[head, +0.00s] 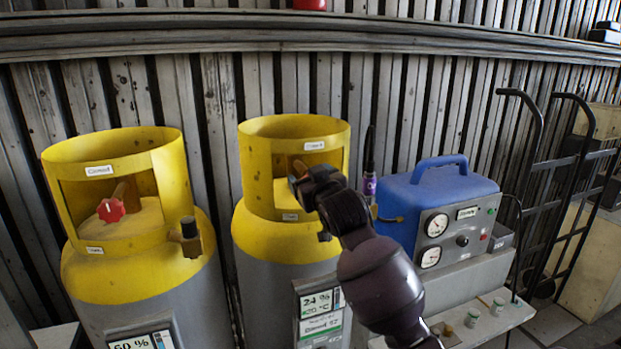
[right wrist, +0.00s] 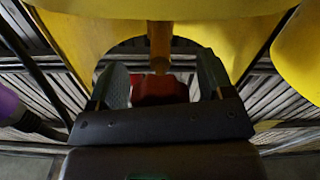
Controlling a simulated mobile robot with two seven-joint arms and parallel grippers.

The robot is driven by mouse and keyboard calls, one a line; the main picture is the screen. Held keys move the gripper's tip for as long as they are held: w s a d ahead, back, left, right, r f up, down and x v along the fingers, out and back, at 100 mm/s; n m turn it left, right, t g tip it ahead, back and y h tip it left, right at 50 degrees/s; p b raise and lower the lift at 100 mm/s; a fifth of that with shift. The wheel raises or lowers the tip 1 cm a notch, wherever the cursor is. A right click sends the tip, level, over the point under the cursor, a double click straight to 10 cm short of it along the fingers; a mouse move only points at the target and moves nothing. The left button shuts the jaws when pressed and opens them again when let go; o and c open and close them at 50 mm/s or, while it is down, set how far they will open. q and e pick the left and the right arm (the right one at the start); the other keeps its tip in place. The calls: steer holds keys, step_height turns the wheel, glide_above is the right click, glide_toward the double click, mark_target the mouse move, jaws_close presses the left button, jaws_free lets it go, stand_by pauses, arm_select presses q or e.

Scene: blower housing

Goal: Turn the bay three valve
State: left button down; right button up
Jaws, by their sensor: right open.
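A yellow-topped grey cylinder (head: 260,245) stands in the middle, its collar open at the front. My right gripper (head: 303,188) is at this collar opening and covers the valve in the head view. In the right wrist view my right gripper (right wrist: 163,85) is open, with a red valve handle (right wrist: 158,92) showing between its fingers and a brass stem (right wrist: 159,45) above it. I cannot tell whether the fingers touch the handle. A second cylinder (head: 85,270) at left has a red valve handle (head: 110,210). The small tags are too blurred to read for a bay number. My left gripper is not in view.
A brass fitting with a black cap (head: 188,240) sticks out beside the left cylinder. At right, a blue-topped machine with gauges (head: 440,205) stands on a light bench (head: 480,275). A black hand truck (head: 565,190) leans farther right. A slatted wall stands behind.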

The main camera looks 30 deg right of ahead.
steer(key=c, duration=0.9)
steer(key=n, duration=0.5)
steer(key=shift+n, duration=0.3)
steer(key=n, duration=0.5)
steer(key=shift+n, duration=0.3)
steer(key=n, duration=1)
